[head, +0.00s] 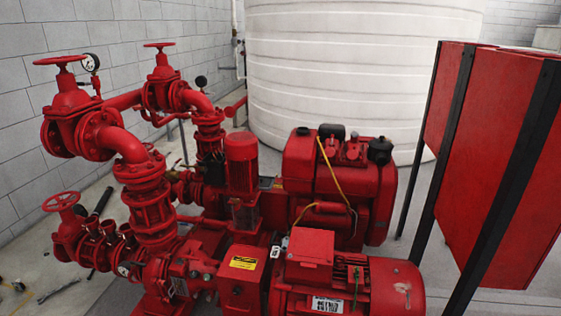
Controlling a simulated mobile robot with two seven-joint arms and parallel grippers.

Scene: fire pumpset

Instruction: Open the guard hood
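A red box-shaped cover with a yellow label (240,284) sits between the pump (180,275) and the electric motor (390,285) in the lower middle of the head view. It looks like the guard hood, though I cannot be sure of this. It appears closed, and its lower part is cut off by the picture's bottom edge. Neither my left nor my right gripper is in view.
A red engine (340,180) stands behind the motor. Red valves and pipes (130,150) fill the left. A large white tank (350,80) stands behind. Red cabinets with black frames (500,150) stand at the right. Grey floor (415,210) shows between engine and cabinets.

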